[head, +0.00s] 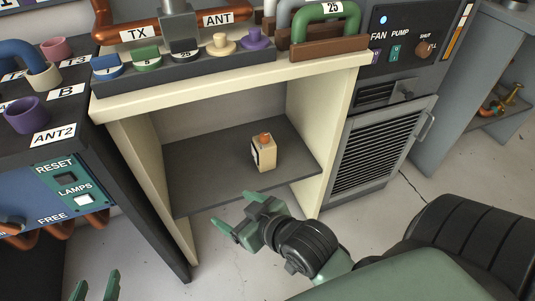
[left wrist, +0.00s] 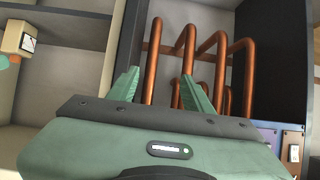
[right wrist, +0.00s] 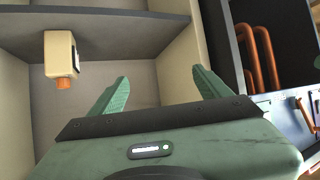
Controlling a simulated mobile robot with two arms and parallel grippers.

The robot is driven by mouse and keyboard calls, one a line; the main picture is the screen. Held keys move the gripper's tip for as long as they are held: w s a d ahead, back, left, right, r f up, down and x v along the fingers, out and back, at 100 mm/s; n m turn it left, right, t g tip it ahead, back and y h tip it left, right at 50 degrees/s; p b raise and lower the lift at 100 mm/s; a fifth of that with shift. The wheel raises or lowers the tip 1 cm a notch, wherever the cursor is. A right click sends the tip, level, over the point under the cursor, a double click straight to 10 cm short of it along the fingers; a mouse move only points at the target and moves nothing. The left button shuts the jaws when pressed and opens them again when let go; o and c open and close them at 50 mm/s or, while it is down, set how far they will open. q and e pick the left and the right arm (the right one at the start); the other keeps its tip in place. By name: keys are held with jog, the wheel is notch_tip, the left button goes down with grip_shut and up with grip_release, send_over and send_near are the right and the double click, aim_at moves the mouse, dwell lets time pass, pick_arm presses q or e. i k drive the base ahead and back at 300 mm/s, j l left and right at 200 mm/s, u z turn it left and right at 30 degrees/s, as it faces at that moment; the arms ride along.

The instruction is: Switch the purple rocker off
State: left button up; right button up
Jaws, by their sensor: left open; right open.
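A small purple rocker (head: 376,57) sits under the FAN label on the dark panel at the upper right of the head view. A teal rocker (head: 395,53) is beside it, under PUMP. The purple rocker is too small to tell which way it is tipped. My right gripper (head: 236,213) is open and empty in front of the low shelf, below and left of that panel; its fingers also show in the right wrist view (right wrist: 161,80). My left gripper (head: 96,287) is open and empty at the lower left edge; its fingers point toward copper pipes in the left wrist view (left wrist: 160,85).
A cream box with an orange top (head: 264,152) stands on the grey shelf (head: 205,180). A brown knob (head: 424,50) is right of the rockers. A louvred door (head: 376,150) is below the panel. A RESET and LAMPS panel (head: 68,185) is at left.

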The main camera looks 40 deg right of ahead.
aim_at(376, 52)
jog(key=z, duration=1.95)
